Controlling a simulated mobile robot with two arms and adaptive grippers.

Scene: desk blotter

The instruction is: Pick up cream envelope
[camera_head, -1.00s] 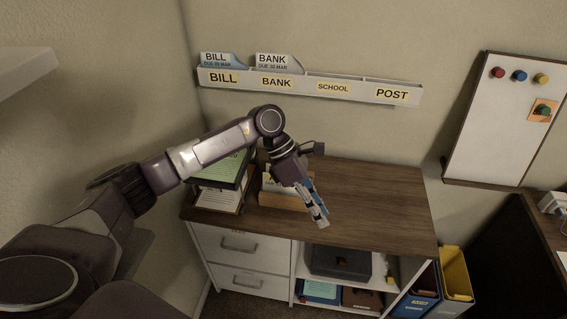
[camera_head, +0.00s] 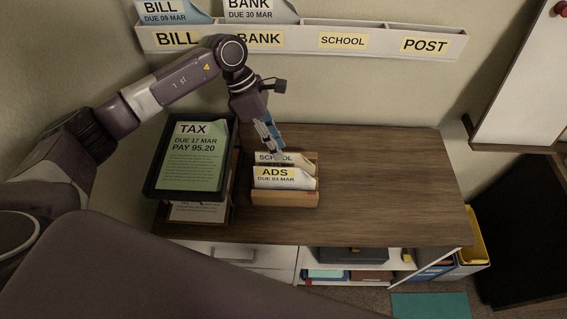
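Two pale envelopes stand upright in a wooden holder (camera_head: 285,199) on the cabinet top. The front envelope (camera_head: 282,181) reads ADS, due 03 Mar. The envelope behind it (camera_head: 297,157) reads SCHOOL and is partly hidden. Both look cream to off-white; I cannot tell from colour alone which is the cream one. My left gripper (camera_head: 275,146) points down at the back of the holder, with its tips close to the top of the SCHOOL envelope. I cannot tell whether they touch it or how far the fingers are apart. My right gripper is not in view.
A black tray (camera_head: 152,186) with a green TAX sheet (camera_head: 192,160) stands left of the holder. A wall rack (camera_head: 385,42) with BILL, BANK, SCHOOL and POST slots hangs behind. The wooden cabinet top (camera_head: 390,185) is clear on the right.

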